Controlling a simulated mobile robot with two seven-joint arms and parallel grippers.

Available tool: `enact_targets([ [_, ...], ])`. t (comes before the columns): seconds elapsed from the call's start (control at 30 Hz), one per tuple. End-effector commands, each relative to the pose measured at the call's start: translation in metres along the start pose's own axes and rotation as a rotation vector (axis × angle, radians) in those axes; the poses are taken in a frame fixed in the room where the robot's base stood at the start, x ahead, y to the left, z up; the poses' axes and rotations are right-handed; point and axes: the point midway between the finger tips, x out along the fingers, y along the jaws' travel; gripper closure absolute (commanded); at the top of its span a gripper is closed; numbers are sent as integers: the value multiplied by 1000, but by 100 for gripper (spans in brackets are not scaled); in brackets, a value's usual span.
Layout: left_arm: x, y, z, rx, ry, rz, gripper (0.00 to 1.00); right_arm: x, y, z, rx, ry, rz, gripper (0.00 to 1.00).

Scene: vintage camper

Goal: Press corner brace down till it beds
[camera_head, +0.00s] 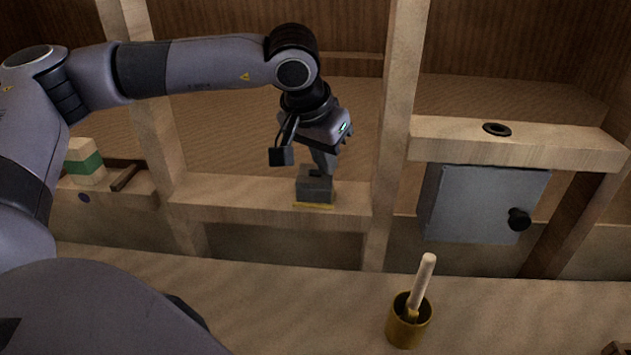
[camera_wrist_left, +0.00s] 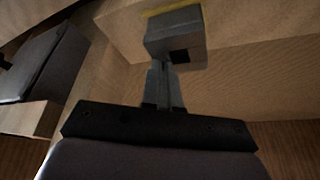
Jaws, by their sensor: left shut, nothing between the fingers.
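The corner brace (camera_head: 314,190) is a small grey block with a dark opening, on the middle wooden shelf between two uprights. A yellow strip (camera_head: 313,206) shows along its front lower edge. My left gripper (camera_head: 322,172) comes down from above, shut and empty, with its fingertips at the top of the brace. In the left wrist view the closed fingers (camera_wrist_left: 163,70) reach the grey brace (camera_wrist_left: 174,40), near its dark opening. I cannot tell whether they press on it or how deep the brace sits. My right gripper is not in view.
Wooden uprights (camera_head: 397,130) flank the shelf (camera_head: 240,192). A grey cabinet (camera_head: 480,205) with a black knob hangs at the right, below a ledge with a black ring (camera_head: 497,129). A brass pot (camera_head: 408,325) holding a wooden-handled tool stands on the counter. A green-and-cream block (camera_head: 85,165) sits at left.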

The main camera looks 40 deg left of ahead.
Motion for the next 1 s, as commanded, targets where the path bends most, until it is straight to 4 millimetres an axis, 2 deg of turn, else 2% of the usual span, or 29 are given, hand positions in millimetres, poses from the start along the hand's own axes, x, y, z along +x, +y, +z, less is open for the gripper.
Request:
enact_targets([
  [0.03,4,0,4,1,-14,-2,100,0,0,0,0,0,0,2],
  [0.27,2,0,4,1,-18,-2,100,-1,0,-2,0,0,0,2],
  [1.0,-56,0,-23,1,-8,-1,100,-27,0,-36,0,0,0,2],
])
